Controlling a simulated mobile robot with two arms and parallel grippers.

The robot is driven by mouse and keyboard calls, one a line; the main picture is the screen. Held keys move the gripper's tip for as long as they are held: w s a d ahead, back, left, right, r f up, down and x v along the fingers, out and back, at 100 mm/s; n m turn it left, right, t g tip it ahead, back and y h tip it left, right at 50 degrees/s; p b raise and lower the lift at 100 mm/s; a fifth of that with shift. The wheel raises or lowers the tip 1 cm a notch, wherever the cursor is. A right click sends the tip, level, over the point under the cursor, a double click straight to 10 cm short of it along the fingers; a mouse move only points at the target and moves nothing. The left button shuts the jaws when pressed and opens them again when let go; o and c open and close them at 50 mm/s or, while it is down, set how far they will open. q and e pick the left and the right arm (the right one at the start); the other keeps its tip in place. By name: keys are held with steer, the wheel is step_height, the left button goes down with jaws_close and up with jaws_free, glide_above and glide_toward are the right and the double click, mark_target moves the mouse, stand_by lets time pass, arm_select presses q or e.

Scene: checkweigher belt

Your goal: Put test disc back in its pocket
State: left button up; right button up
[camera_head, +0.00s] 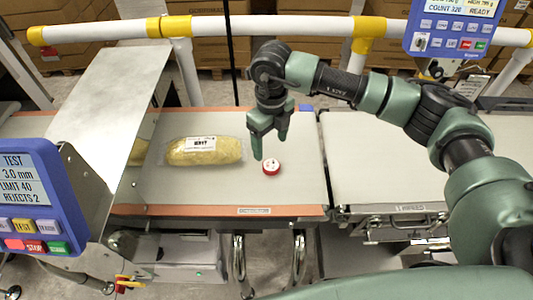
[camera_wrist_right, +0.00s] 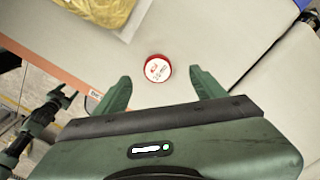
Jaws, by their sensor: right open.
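The test disc (camera_head: 271,167) is a small red disc with a white printed top, lying flat on the grey belt near the middle. It also shows in the right wrist view (camera_wrist_right: 158,69), beyond and between my right fingertips. My right gripper (camera_head: 270,149) is open and empty, pointing down just above and behind the disc, apart from it. A small green and black arm part, which looks like my left arm (camera_wrist_right: 42,115), shows at the left of the wrist view; its jaws are too small to read. I cannot make out the disc's pocket in either view.
A yellow bagged product (camera_head: 204,151) lies on the belt left of the disc. A metal hood (camera_head: 105,95) and blue test panel (camera_head: 35,195) stand at the left. A second belt (camera_head: 400,170) adjoins at right. A white rail (camera_head: 290,27) runs behind.

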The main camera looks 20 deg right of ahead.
mark_target(271, 164)
steer(key=shift+s+f, duration=0.15)
steer(key=shift+f, duration=0.3)
steer(key=shift+s+f+p, duration=0.3)
steer(key=shift+f+p, duration=0.2)
steer(key=shift+f, duration=0.1)
steer(key=shift+s+f+p, duration=0.3)
steer(key=shift+f+p, duration=0.2)
steer(key=shift+f, duration=0.05)
step_height(271, 164, down, 3)
steer(key=shift+w+r+p, duration=0.1)
steer(key=shift+w+p, duration=0.05)
steer(key=shift+p, duration=0.35)
steer(key=shift+f, duration=0.6)
steer(key=c, duration=1.4)
jaws_close()
arm_select(q)
steer(key=s+r, duration=0.2)
steer(key=r, duration=0.1)
steer(key=shift+s, duration=0.3)
arm_select(e)
steer(key=shift+r, duration=0.15)
